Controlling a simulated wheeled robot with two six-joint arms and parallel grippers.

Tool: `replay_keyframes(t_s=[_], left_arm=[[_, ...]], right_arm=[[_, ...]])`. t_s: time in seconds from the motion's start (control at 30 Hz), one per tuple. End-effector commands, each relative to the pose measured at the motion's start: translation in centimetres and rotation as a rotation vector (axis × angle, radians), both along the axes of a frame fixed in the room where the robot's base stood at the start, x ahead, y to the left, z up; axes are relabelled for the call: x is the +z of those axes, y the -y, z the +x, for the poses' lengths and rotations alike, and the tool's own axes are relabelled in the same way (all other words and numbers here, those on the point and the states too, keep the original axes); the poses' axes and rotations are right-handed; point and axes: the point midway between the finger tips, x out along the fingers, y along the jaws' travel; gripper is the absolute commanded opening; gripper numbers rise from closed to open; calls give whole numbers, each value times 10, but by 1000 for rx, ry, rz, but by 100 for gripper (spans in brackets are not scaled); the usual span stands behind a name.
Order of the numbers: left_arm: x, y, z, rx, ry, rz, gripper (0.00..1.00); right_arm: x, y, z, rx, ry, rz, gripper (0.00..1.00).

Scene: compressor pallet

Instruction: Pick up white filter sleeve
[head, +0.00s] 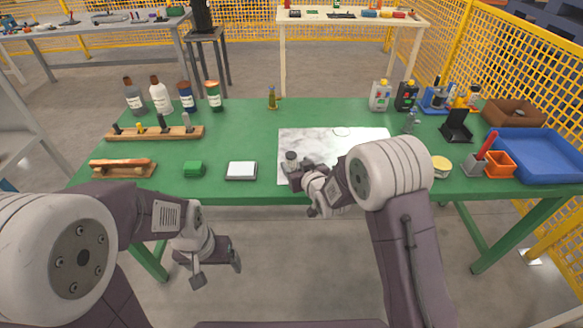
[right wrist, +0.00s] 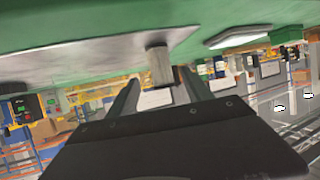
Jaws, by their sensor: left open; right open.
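A short pale-grey cylinder (right wrist: 160,66), which looks like the white filter sleeve, stands upright on the marbled sheet (head: 300,140). In the head view its dark top (head: 291,156) shows just behind my right gripper (head: 303,188). That gripper is open at the table's front edge. In the right wrist view, which is upside down, the cylinder appears between the two spread fingers (right wrist: 158,82), near their tips. I cannot tell whether they touch it. My left gripper (head: 217,268) is open and empty, in front of the table and below its top.
On the green table (head: 240,130), a white-topped pad (head: 241,170) and a green block (head: 193,169) lie left of the sheet. Bottles (head: 160,95) and a wooden rack (head: 155,132) stand further left. A blue tray (head: 540,155) and an orange cup (head: 500,164) are at right.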

Motion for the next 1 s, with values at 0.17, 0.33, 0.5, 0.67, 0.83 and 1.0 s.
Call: replay_keyframes(t_s=[0.17,0.33,0.5,0.67,0.83,1.0], left_arm=[[-1,0,0,0,0,0,84],[-1,0,0,0,0,0,84],[-3,0,0,0,-1,0,84],[-4,0,0,0,-1,0,84],[-4,0,0,0,-1,0,84],[-4,0,0,0,0,0,84]], right_arm=[[-9,-7,19,0,-2,0,59],[-14,-10,26,0,-3,0,59],[-29,-21,52,-1,-1,0,59],[-33,-24,63,-1,-3,0,59],[-33,-24,63,-1,-3,0,59],[-33,-24,63,-1,-3,0,14]])
